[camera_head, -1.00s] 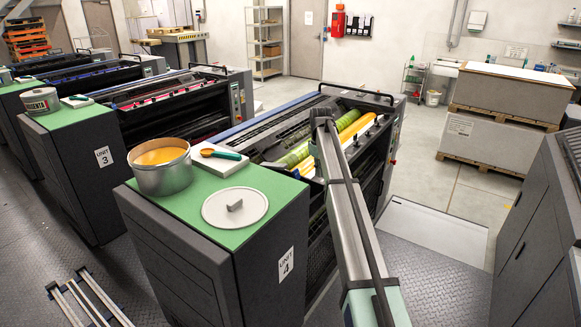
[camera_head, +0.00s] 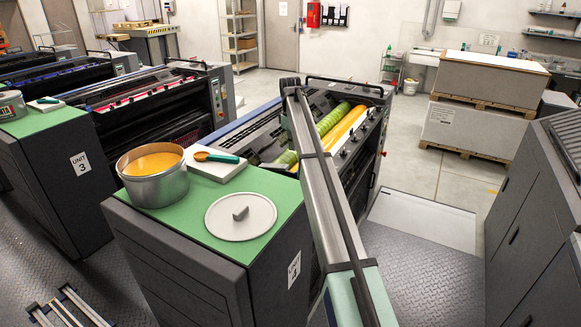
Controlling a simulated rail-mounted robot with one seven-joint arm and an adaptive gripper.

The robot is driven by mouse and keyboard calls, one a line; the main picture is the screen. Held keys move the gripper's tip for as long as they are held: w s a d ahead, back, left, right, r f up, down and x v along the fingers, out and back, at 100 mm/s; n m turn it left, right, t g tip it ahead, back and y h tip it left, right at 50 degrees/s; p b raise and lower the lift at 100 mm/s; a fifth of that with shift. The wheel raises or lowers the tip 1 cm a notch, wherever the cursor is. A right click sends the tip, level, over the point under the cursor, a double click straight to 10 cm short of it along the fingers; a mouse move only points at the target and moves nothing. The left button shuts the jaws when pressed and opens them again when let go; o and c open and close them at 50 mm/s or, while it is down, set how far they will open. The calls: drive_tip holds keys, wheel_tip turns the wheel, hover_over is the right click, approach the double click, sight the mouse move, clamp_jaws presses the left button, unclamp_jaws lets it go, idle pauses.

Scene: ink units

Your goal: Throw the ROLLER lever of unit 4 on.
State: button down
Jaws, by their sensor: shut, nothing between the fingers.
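Unit 4 (camera_head: 293,268) is the dark machine in the middle, with its number plate on the green-topped cabinet in front. Its press section shows a green roller (camera_head: 333,118) and a yellow roller (camera_head: 345,127). Small knobs or levers (camera_head: 362,131) line the right side of the rollers. A control panel with a red button (camera_head: 383,154) is on the right end. I cannot tell which part is the ROLLER lever or how it stands. My arm rises in front of the unit and hides part of it.
An open can of yellow ink (camera_head: 153,180), a round lid (camera_head: 240,218) and a spatula (camera_head: 216,157) on a white pad sit on the green top (camera_head: 190,223). Unit 3 (camera_head: 80,162) stands left.

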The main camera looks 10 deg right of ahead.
wheel_tip(320, 180, down, 10)
drive_tip(key=p, duration=0.3)
drive_tip(key=shift+s+d+p, duration=0.15)
drive_tip(key=shift+d+p, duration=0.05)
drive_tip(key=shift+p, duration=0.15)
drive_tip(key=shift+s+a, duration=0.1)
idle(0.4)
